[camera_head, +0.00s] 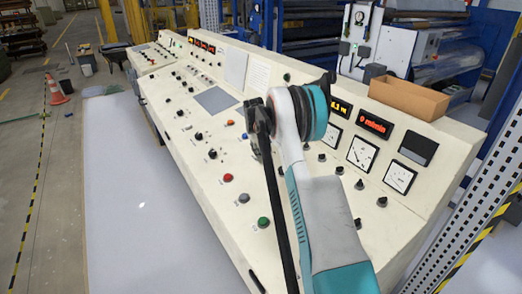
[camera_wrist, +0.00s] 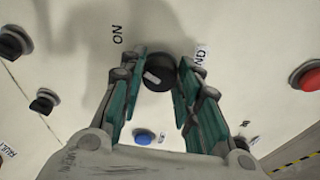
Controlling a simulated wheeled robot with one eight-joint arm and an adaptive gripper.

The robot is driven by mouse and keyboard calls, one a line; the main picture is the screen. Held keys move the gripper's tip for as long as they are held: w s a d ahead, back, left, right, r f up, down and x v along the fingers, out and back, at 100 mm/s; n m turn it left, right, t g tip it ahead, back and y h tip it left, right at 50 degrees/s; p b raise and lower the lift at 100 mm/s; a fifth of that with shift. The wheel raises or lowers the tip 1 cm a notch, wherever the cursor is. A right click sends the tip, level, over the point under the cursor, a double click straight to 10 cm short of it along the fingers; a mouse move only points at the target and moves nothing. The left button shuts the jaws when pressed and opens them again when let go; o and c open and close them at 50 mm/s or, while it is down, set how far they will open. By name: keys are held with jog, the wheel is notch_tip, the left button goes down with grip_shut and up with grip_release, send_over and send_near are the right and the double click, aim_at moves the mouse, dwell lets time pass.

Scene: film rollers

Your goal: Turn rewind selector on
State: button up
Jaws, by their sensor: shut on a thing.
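In the wrist view a round black selector knob (camera_wrist: 158,76) with a pale pointer mark sits on the cream panel. My gripper (camera_wrist: 163,62) has its two green-padded fingers on either side of this knob, closed on it. An "ON" label (camera_wrist: 118,34) is printed to the left of the knob. Another label (camera_wrist: 200,54) beside the right finger is partly covered, and I cannot read it fully. In the head view my arm reaches over the long control console (camera_head: 190,165) and hides the gripped knob.
In the wrist view a blue button (camera_wrist: 143,138) lies just below, between the fingers. A red button (camera_wrist: 307,77) is at the right, and black knobs (camera_wrist: 14,43) are at the left. In the head view an open cardboard box (camera_head: 408,97) stands on the console's top.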

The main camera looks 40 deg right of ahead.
jog(key=o, duration=1.1)
jog(key=shift+c, duration=0.2)
jog(key=shift+r, duration=0.1)
jog(key=v, duration=1.2)
